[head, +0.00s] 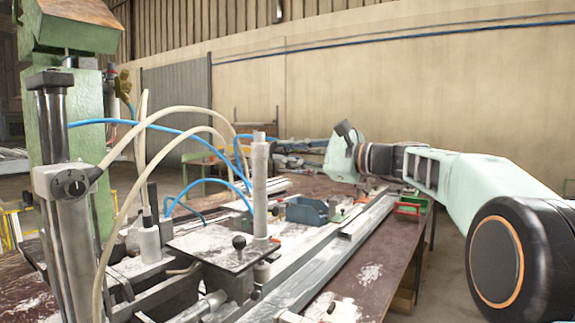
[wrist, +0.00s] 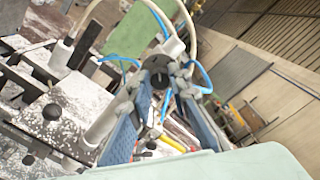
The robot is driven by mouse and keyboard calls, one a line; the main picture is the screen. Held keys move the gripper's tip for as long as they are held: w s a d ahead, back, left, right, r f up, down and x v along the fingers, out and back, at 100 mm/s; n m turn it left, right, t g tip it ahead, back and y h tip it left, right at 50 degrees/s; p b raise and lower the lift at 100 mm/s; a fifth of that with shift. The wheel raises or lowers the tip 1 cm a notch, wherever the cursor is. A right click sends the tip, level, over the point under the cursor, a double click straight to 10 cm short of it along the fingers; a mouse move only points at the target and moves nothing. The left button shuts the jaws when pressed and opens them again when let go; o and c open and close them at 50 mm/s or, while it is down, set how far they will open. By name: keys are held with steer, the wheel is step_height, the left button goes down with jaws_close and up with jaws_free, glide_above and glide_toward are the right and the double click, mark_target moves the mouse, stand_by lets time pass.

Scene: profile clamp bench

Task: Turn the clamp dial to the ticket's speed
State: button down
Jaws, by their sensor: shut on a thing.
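In the wrist view my gripper (wrist: 160,86) reaches forward with two blue-grey fingers. The tips are closed in on both sides of a dark round clamp dial (wrist: 160,75), and the gripper is shut on it. The dial's marks and pointer are too small to read. In the head view my arm comes in from the right. No ticket can be made out in either view.
A metal plate with a black ball knob (head: 239,242) and a pale upright cylinder (head: 260,190) stand on the bench.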

steer(key=shift+f+n+b, duration=0.15)
steer(key=shift+n+b, duration=0.75)
steer(key=shift+n, duration=0.5)
steer(key=c, duration=1.8)
jaws_free()
steer(key=shift+d, duration=0.1)
steer(key=v, duration=1.2)
